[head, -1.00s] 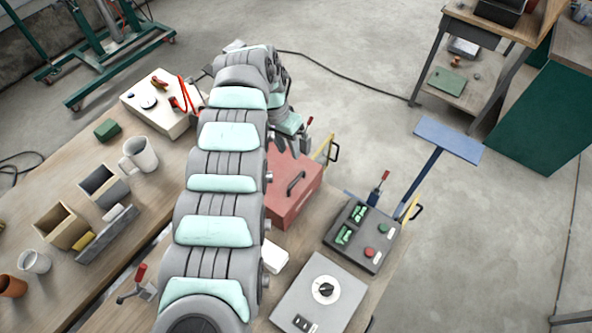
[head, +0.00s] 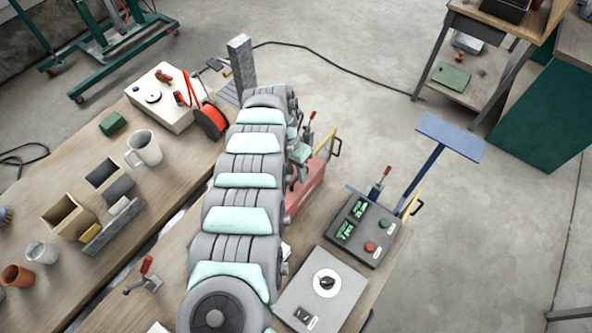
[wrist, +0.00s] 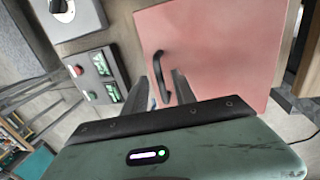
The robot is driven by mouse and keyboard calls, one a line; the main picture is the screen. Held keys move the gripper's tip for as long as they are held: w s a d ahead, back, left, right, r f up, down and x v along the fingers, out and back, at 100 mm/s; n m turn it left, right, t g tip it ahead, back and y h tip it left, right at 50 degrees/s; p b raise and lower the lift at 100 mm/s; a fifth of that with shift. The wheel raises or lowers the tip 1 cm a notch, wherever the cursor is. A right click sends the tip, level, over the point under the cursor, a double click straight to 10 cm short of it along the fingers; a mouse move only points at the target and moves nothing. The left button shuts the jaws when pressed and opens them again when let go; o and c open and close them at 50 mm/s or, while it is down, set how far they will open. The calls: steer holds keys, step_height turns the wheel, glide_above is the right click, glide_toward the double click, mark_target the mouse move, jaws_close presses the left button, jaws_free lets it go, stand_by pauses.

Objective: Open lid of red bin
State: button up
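The red bin (head: 308,192) stands on the bench in the head view, mostly hidden behind my arm. In the wrist view its flat red lid (wrist: 225,45) fills the upper right and looks closed. A black bar handle (wrist: 161,68) is on the lid near its left edge. My gripper (wrist: 168,78) is over this handle with its two fingers apart. The handle shows in the gap between the fingers. I cannot tell whether the fingers are around it or still above it. In the head view the gripper is largely hidden by the arm.
A dark control box (head: 362,233) with green displays and a red button stands right of the bin. A grey dial box (head: 322,290) is nearer.

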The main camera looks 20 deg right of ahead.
steer(key=shift+c, duration=0.4)
jaws_close()
stand_by(1.0)
